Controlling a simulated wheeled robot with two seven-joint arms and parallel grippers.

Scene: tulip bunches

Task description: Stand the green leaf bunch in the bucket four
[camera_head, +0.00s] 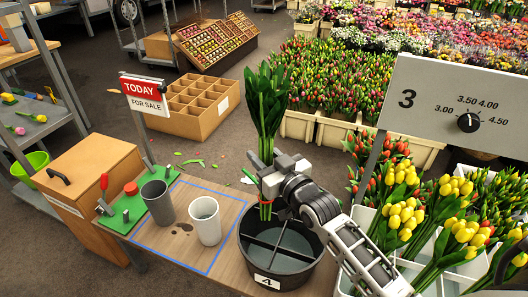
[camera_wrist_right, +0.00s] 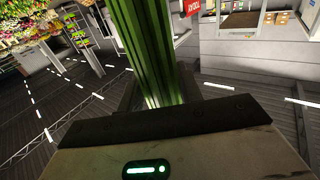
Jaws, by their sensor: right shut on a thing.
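The green leaf bunch (camera_head: 266,100) stands upright with its leaves up, and its stems are in my right gripper (camera_head: 268,180), which is shut on them. The stems also show close up in the right wrist view (camera_wrist_right: 150,50). A red band shows on the stems just by the gripper. The stem ends show below the gripper, over the back part of bucket four (camera_head: 262,282). This is a dark round bucket with a cross divider and a "4" label. I cannot tell whether the stem ends are inside its rim.
A grey cup (camera_head: 158,202) and a white cup (camera_head: 205,221) stand left of the bucket by a blue outline on the table. A "TODAY FOR SALE" sign (camera_head: 144,93) stands behind them. Yellow tulips (camera_head: 403,216) and a dial board (camera_head: 455,105) crowd the right side.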

